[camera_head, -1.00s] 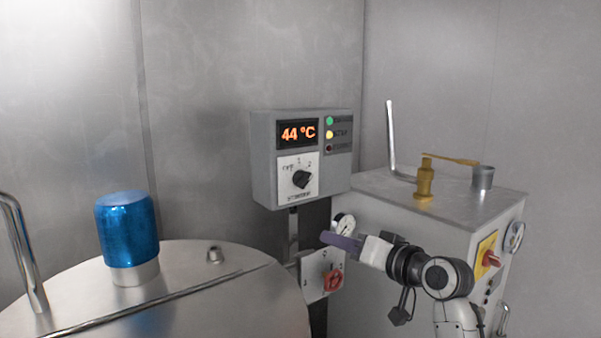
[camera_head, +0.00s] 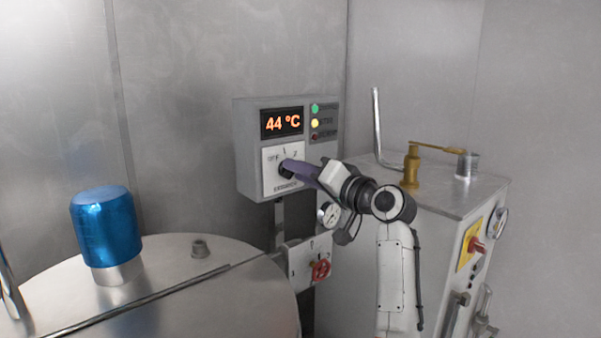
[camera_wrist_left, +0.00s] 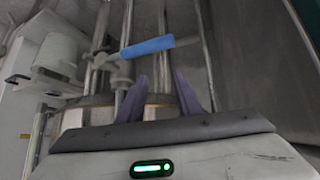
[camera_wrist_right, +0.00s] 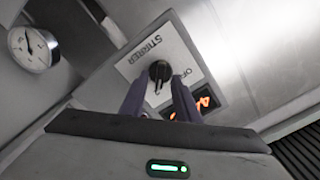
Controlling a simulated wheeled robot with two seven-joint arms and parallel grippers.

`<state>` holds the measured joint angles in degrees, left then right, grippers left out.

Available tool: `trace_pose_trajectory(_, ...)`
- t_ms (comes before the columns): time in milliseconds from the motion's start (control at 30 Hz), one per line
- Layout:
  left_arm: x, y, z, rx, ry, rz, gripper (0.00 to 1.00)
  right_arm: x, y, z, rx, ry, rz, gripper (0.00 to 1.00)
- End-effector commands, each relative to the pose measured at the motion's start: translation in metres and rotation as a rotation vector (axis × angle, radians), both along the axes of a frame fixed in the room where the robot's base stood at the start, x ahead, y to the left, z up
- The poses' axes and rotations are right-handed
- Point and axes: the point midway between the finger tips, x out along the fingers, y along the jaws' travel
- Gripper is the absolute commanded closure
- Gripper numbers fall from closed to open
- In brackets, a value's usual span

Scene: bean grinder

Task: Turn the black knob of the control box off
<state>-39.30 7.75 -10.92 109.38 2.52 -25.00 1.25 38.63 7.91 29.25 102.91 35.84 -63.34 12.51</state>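The grey control box (camera_head: 243,150) hangs on the wall in the middle of the head view, its display reading 44 °C. Its black knob sits on a white plate (camera_head: 270,160) marked OFF, 1 and 2, mostly hidden there by my right gripper (camera_head: 288,167). In the right wrist view the black knob (camera_wrist_right: 160,70) lies between and just beyond my open fingertips (camera_wrist_right: 160,80). I cannot tell whether they touch it. My left gripper (camera_wrist_left: 161,80) is open and empty in the left wrist view; it is not visible in the head view.
A red knob (camera_head: 320,269) on a lower plate and a gauge (camera_head: 328,214) sit below the box. A white cabinet (camera_head: 440,200) stands right, a steel vessel (camera_head: 170,295) with a blue cap (camera_head: 105,225) left. A blue-handled lever (camera_wrist_left: 147,47) lies ahead of my left gripper.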

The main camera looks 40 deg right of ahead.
Motion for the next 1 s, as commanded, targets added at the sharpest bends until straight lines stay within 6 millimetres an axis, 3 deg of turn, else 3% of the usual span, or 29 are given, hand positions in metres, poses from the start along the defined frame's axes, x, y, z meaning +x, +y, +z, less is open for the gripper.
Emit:
trace_pose_trajectory(267, 0.0003, 0.0003, 0.0003, 0.0, -0.001, 0.0, 0.68, 0.002, 0.0002, -0.0001, -0.001, 0.0, 0.0, 0.71)
trace_pose_trajectory(467, 0.0004, 0.0003, 0.0003, 0.0, -0.001, 0.001, 0.68, 0.0018, 0.0001, -0.0001, -0.001, 0.0, 0.0, 1.0)
trace_pose_trajectory(767, 0.0005, 0.0003, -0.0007, 0.0, -0.001, 0.0, 0.68, 0.0015, -0.0004, -0.0005, -0.021, -0.002, -0.001, 1.0)
trace_pose_trajectory(1000, 0.0005, 0.0001, -0.0056, 0.0, -0.001, 0.0, 0.68, 0.0013, 0.0, -0.0011, -0.131, -0.009, -0.001, 1.0)
